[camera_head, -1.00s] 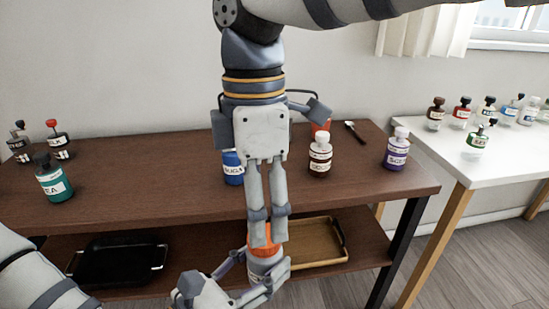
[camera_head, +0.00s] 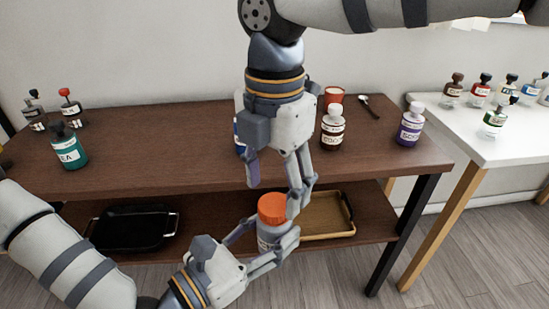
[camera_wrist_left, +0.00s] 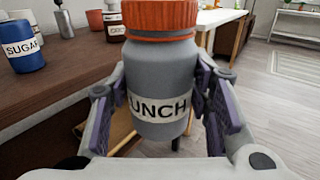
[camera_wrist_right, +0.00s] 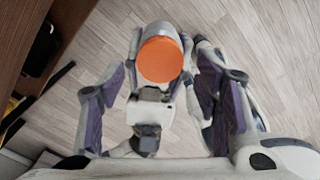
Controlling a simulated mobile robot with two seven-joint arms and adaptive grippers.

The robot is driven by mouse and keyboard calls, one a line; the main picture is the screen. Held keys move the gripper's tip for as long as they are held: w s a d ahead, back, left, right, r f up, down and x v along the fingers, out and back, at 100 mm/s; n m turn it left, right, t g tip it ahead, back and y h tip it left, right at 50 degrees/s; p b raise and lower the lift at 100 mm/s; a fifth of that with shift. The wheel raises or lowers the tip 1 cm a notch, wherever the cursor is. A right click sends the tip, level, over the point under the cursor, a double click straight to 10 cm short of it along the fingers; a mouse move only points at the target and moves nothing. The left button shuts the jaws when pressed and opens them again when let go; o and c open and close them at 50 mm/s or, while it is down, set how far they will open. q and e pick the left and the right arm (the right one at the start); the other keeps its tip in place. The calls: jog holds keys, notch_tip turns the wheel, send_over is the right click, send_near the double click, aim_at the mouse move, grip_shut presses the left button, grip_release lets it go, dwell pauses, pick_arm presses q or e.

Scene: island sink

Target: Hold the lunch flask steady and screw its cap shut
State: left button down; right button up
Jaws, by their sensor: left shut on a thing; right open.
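The lunch flask (camera_head: 268,238) is a grey cylinder with a white label reading "UNCH" in the left wrist view (camera_wrist_left: 160,85). Its orange cap (camera_head: 272,207) sits on top, and the flask stands upright in the air in front of the table. My left gripper (camera_head: 270,250) is shut around the flask's body from both sides. My right gripper (camera_head: 275,185) is open, pointing down just above the cap. In the right wrist view the cap (camera_wrist_right: 160,59) shows between and beyond the spread fingers, apart from them. The cap's seating on the thread cannot be judged.
A black tray (camera_head: 133,228) and a wooden tray (camera_head: 328,216) lie on the lower shelf. A white table stands right.

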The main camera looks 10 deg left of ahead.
aim_at(275, 228)
jog(key=shift+f, duration=1.4)
